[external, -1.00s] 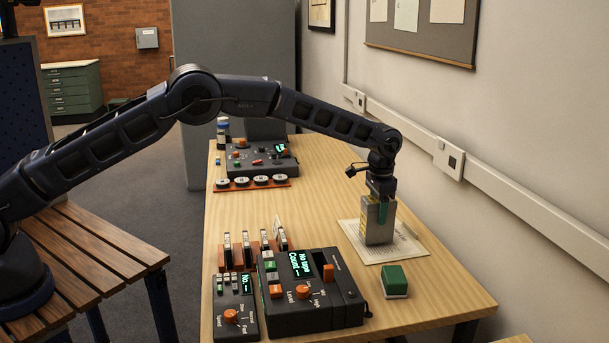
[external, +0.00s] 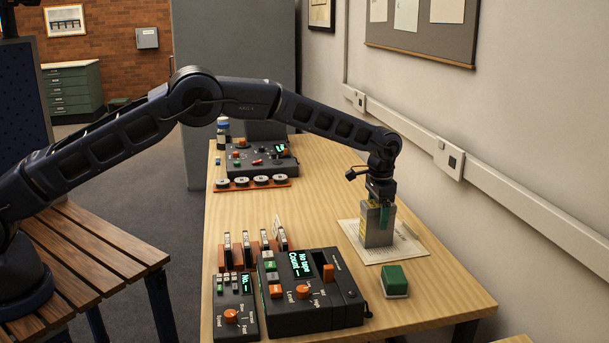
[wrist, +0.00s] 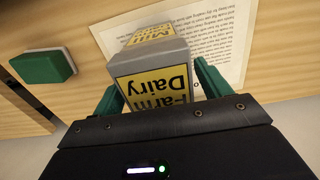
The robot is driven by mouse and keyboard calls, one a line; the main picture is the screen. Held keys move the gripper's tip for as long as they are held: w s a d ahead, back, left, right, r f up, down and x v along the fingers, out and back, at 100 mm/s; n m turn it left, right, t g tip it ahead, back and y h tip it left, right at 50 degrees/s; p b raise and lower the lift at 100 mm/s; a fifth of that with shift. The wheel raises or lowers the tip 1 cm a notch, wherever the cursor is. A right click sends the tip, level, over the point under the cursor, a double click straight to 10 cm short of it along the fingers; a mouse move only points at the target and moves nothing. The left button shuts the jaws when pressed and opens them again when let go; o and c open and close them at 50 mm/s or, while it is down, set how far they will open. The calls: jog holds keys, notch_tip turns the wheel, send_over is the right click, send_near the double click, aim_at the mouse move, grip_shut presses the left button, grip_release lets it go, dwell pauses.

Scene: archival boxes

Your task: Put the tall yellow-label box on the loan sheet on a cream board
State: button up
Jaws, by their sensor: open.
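The tall grey box with yellow labels (external: 376,236) stands upright on the printed sheet on a cream board (external: 407,246). In the wrist view the box (wrist: 150,58) shows yellow labels with "Farm Dairy" lettering, and the printed sheet (wrist: 225,35) lies beneath and beside it. My gripper (external: 381,218) is down over the top of the box. Its green fingers are open, one on each side of the box, and they also show in the wrist view (wrist: 158,90). Part of the sheet is hidden by the box.
A green block (external: 394,281) sits near the board's front edge. A dark control console (external: 308,290) and a row of upright slides (external: 258,247) are to the left. Another console (external: 258,158) stands farther back. The wall is close on the right.

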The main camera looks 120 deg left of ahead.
notch_tip(320, 180, up, 12)
jog(key=shift+f, duration=0.15)
dwell(0.3)
